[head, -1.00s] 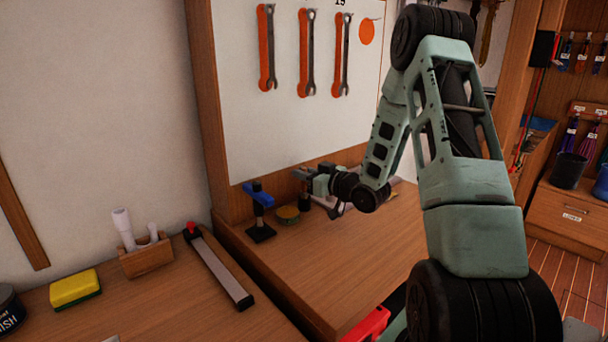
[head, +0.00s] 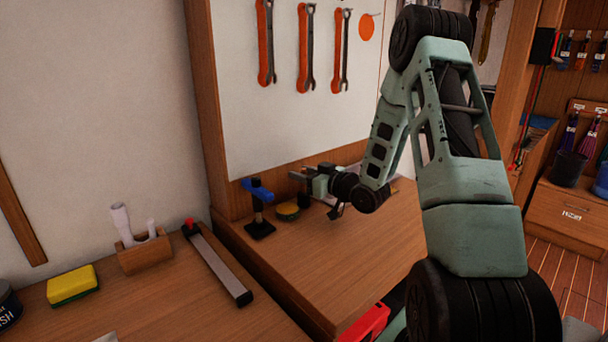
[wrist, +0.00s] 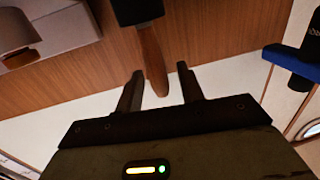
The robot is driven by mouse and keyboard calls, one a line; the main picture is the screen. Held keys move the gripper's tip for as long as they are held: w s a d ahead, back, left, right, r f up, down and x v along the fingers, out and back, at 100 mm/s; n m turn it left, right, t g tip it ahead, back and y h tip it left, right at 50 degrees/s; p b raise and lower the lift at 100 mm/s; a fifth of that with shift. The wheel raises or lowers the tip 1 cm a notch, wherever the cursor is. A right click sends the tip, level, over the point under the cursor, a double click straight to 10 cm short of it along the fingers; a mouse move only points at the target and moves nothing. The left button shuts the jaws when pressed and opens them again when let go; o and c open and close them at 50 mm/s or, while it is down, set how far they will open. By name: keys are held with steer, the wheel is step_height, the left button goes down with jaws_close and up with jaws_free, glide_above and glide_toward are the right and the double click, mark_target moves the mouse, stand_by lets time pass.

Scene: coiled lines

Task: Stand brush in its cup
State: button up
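A brush with a dark head (wrist: 137,10) and a wooden handle (wrist: 151,58) shows in the wrist view. My gripper (wrist: 160,70) is open, and the end of the handle appears between its two fingers. I cannot tell whether the fingers touch it. In the head view my gripper (head: 301,175) is over the back of the raised bench, and the brush is not clearly seen there. I cannot make out the cup for sure. A grey rounded object (wrist: 22,30) is cut off at the wrist view's upper left.
A wooden holder (head: 144,254), a yellow sponge (head: 72,285) and a long grey bar (head: 217,263) lie on the lower bench. The raised bench's front is clear.

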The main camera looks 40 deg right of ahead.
steer(key=shift+r+p, duration=0.5)
steer(key=shift+s+r, duration=0.15)
steer(key=shift+s, duration=0.05)
steer(key=s+d+b, duration=0.1)
steer(key=s+b, duration=0.1)
steer(key=s, duration=0.9)
steer(key=shift+s+r, duration=0.2)
steer(key=shift+s, duration=0.1)
